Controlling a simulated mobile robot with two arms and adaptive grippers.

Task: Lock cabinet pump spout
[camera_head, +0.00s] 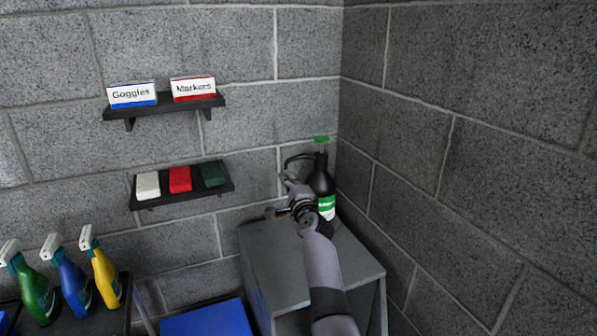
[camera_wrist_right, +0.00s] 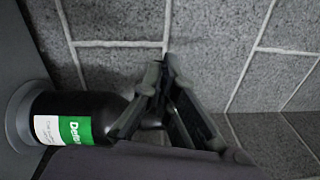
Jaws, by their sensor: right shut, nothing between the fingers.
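A black pump bottle (camera_head: 322,184) with a green and white label and a green top stands upright on the grey cabinet (camera_head: 284,260), near the wall corner. It lies sideways across the wrist view (camera_wrist_right: 75,118). A thin dark curved part shows left of the bottle's neck; I cannot tell whether it is the spout. My right gripper (camera_head: 287,180) is just left of the bottle and partly in front of it. In the wrist view its fingers (camera_wrist_right: 162,64) are shut with nothing between them, and they hide the bottle's upper end. My left gripper is not in view.
Walls stand close behind and right of the cabinet. A shelf (camera_head: 150,204) with white, red and dark green blocks is left. Above it, another shelf (camera_head: 140,109) holds Goggles and Markers signs. Green, blue and yellow spray bottles (camera_head: 73,283) and a blue surface (camera_head: 207,320) are lower left.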

